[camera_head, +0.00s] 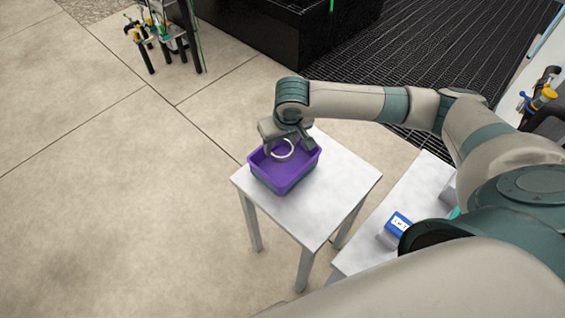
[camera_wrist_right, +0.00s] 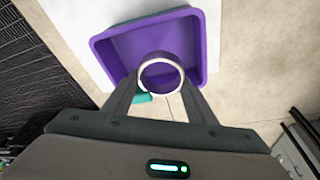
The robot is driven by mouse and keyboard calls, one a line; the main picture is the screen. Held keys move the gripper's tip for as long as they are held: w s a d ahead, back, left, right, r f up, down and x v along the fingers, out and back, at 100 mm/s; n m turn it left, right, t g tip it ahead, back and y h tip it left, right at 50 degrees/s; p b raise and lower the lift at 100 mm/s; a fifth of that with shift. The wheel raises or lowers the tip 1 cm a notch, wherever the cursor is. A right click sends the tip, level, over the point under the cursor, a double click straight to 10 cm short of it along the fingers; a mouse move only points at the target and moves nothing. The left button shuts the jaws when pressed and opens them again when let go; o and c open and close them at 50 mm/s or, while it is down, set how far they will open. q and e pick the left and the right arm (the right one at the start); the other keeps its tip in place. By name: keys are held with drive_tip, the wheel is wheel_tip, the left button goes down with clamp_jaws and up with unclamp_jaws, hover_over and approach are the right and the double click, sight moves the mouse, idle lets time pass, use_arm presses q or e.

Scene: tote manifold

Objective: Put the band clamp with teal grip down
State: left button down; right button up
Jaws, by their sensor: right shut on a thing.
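The band clamp with teal grip shows in the head view as a pale ring (camera_head: 280,149) under my right gripper (camera_head: 290,143). In the right wrist view the ring (camera_wrist_right: 161,58) is upper middle, with its teal grip (camera_wrist_right: 144,98) just below it. My right gripper (camera_wrist_right: 160,95) is shut on the clamp, a finger on each side. The clamp is over the purple tote (camera_head: 285,182), whose rim also shows in the right wrist view (camera_wrist_right: 203,45). I cannot tell whether the clamp touches the tote floor. My left gripper is not in view.
The tote stands on a small white table (camera_head: 335,185), with bare tabletop to its right. A second white table (camera_head: 408,195) at the lower right holds a blue and white box (camera_head: 398,223). A black grated platform (camera_head: 440,60) is behind.

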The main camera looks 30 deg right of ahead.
hover_over(280, 167)
drive_tip(key=shift+s+a+f+p, duration=0.1)
drive_tip(key=shift+s+f+p, duration=0.1)
drive_tip(key=shift+f, duration=1.05)
drive_tip(key=shift+s+f+p, duration=0.15)
drive_tip(key=shift+s+f, duration=0.05)
drive_tip(key=shift+f, duration=1)
drive_tip(key=shift+f+p, duration=0.35)
drive_tip(key=shift+f, duration=1.55)
drive_tip(key=shift+f, duration=0.1)
drive_tip(key=o, duration=1.1)
drive_tip(key=shift+c, duration=0.2)
drive_tip(key=b+v, duration=0.1)
drive_tip(key=v, duration=1.1)
